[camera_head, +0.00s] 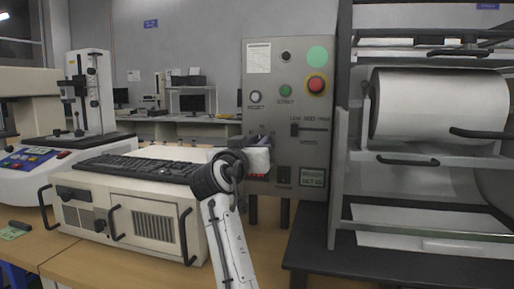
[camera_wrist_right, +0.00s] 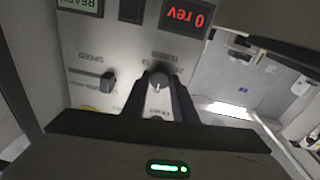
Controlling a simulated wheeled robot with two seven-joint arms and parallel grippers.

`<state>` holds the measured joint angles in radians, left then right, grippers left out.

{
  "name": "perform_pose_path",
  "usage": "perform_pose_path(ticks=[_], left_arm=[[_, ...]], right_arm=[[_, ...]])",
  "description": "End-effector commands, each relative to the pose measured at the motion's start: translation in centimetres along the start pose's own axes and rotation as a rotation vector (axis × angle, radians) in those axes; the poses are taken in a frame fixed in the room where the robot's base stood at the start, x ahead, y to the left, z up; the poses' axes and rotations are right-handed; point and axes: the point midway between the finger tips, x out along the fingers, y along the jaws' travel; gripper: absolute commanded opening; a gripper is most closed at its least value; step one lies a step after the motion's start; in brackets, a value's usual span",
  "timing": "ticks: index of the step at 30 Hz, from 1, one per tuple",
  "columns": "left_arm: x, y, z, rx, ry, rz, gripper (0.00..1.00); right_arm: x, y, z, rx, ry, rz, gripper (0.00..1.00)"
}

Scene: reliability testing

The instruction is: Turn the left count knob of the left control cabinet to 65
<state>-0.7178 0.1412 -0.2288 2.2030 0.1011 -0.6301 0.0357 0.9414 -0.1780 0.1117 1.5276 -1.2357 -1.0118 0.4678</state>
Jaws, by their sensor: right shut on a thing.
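The grey control cabinet (camera_head: 310,110) stands upright in the middle of the head view. My right gripper (camera_head: 261,150) is at the lower left of its front panel and covers the knob there. In the right wrist view, where the panel appears upside down, the grey round count knob (camera_wrist_right: 159,82) sits between the two dark fingertips of my right gripper (camera_wrist_right: 160,90). The gripper is shut on it. My left gripper is not in view.
A red stop button (camera_head: 316,85), a green button (camera_head: 286,90) and a slider (camera_head: 309,129) are on the panel. A beige box with handles (camera_head: 150,222) and a keyboard (camera_head: 140,168) are on the left.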

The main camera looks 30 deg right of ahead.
Motion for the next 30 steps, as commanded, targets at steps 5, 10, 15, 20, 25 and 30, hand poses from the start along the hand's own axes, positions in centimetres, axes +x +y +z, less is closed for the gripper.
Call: perform_pose_path(ticks=[5,10,15,20,25,30], left_arm=[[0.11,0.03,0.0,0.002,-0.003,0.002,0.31],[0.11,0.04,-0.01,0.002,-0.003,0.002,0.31],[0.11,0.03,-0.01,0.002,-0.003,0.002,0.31],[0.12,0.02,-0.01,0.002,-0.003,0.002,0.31],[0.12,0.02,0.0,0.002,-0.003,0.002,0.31],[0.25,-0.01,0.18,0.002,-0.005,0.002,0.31]], right_arm=[[-0.02,-0.03,0.01,0.012,-0.002,0.0,0.03],[-0.01,-0.03,-0.01,0.011,-0.002,0.001,0.03],[-0.01,-0.02,-0.02,0.01,-0.002,0.001,0.34],[-0.01,-0.01,-0.02,0.01,-0.001,0.001,0.44],[-0.01,-0.01,-0.01,0.01,-0.001,0.001,0.44],[-0.53,-0.14,0.06,0.009,0.0,0.001,0.44]])
